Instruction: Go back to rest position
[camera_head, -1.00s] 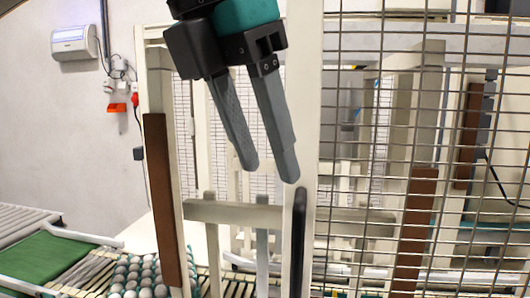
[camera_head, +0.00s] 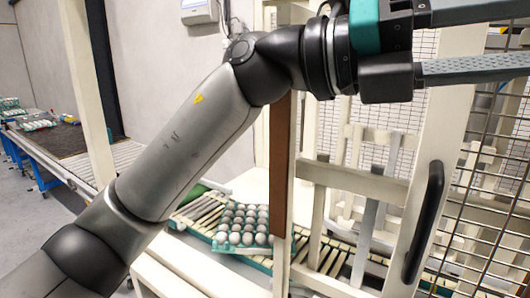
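My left arm comes in from the lower left, and its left gripper (camera_head: 500,40) is at the upper right, pointing right. Its two grey fingers are apart with nothing between them; their tips reach the picture edge. The gripper is in front of the cream frame and wire mesh. My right gripper is not in view. A tray of eggs (camera_head: 243,250) sits on the slatted conveyor (camera_head: 194,211) in the lower middle, below and left of the gripper. Part of it is hidden by the brown-edged post.
A cream door frame with a black handle (camera_head: 425,222) and wire mesh (camera_head: 490,190) stands at the right, close to the gripper. A roller conveyor (camera_head: 60,170) with more trays (camera_head: 38,124) runs at the far left. Grey floor is free at the lower left.

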